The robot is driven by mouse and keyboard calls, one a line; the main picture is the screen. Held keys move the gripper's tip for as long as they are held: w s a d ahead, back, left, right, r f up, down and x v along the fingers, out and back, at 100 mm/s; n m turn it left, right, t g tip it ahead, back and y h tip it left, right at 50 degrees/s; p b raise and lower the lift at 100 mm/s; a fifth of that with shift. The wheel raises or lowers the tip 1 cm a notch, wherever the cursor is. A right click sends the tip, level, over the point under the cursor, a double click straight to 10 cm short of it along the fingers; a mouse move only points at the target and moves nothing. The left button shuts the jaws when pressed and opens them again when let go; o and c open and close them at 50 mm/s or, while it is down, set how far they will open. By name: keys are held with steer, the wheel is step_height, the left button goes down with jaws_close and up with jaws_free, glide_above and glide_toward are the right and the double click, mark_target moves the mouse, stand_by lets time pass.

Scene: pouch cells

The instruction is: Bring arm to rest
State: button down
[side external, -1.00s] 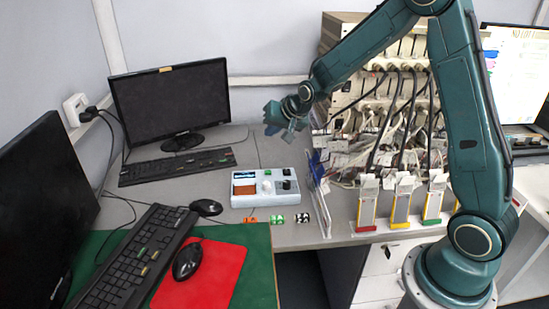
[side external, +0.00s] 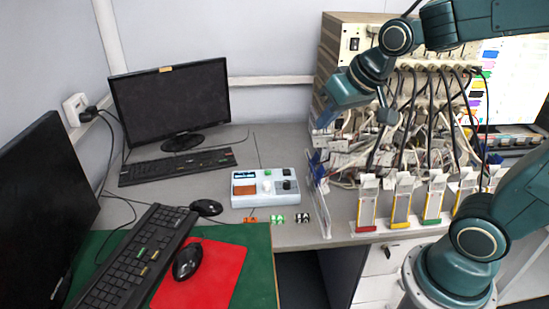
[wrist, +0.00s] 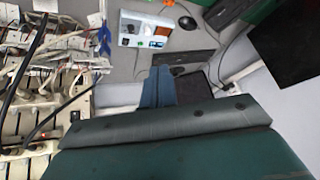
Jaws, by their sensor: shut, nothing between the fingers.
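My gripper (side external: 326,117) hangs in the air in front of the rack of cabled equipment, well above the desk. It is small and partly lost against the cables in the side view. In the wrist view my gripper (wrist: 157,74) shows its blue-grey fingers together, with nothing between them. My arm is bent back to the right, with its upper part reaching past the top right edge of the side view.
The cabled rack (side external: 350,45) stands close behind my gripper. A white-blue device (side external: 265,187), monitor (side external: 172,105), keyboards and mice are to the left. The desk front has small coloured pieces (side external: 277,218).

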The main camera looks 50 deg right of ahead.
steer(key=s+a+n+g, duration=0.1)
steer(key=s+a+n, duration=0.1)
steer(key=s, duration=1.1)
steer(key=shift+s+n, duration=0.25)
steer(key=shift+n, duration=0.15)
